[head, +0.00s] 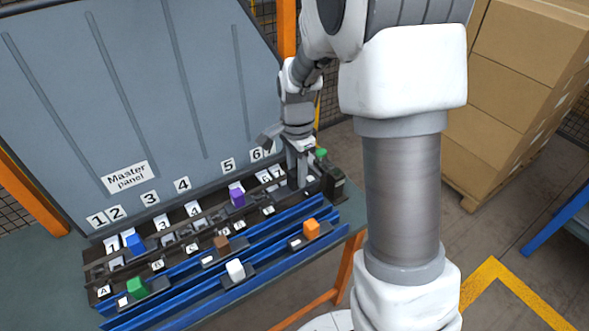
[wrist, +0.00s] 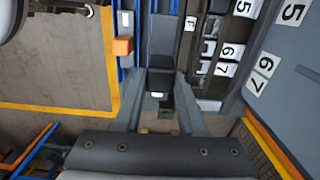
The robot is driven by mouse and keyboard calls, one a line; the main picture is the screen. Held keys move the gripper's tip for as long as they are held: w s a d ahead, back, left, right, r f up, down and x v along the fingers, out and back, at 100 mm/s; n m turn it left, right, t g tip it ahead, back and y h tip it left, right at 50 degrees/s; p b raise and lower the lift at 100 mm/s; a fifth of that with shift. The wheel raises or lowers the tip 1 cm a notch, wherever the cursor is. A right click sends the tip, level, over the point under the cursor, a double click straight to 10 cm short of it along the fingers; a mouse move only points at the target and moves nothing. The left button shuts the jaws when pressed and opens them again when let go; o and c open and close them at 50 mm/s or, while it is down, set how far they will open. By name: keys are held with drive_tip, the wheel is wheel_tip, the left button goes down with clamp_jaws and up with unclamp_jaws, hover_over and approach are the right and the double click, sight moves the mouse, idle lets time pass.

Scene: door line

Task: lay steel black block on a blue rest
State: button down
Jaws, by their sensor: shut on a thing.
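My gripper (head: 299,172) is at the right end of the master panel's rack, pointing down. In the wrist view its two fingers (wrist: 161,110) are on either side of a dark steel black block (wrist: 162,55), shut on it. The block's lower end and what it touches are hard to make out in the head view. Blue rests (head: 265,262) run as long rails along the front of the rack, to the left of my gripper; blue strips also show left of the block in the wrist view (wrist: 136,50).
Orange (head: 311,229), white (head: 235,269), green (head: 137,287), brown (head: 221,243), blue (head: 134,244) and purple (head: 237,199) blocks stand along the rack. The numbered grey panel (head: 130,80) leans up behind. Cardboard boxes (head: 520,95) stand at the right.

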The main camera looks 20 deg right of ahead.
sight(297, 190)
drive_tip(key=shift+d+f+b, duration=0.1)
drive_tip(key=shift+f+b, duration=2.3)
drive_tip(key=shift+f, duration=0.85)
drive_tip(key=shift+f+b, duration=0.35)
drive_tip(key=shift+b, duration=0.85)
drive_tip(key=shift+f, duration=0.1)
drive_tip(key=shift+f+b, duration=1.65)
drive_tip(key=shift+f, duration=0.55)
drive_tip(key=shift+c, duration=2.1)
unclamp_jaws()
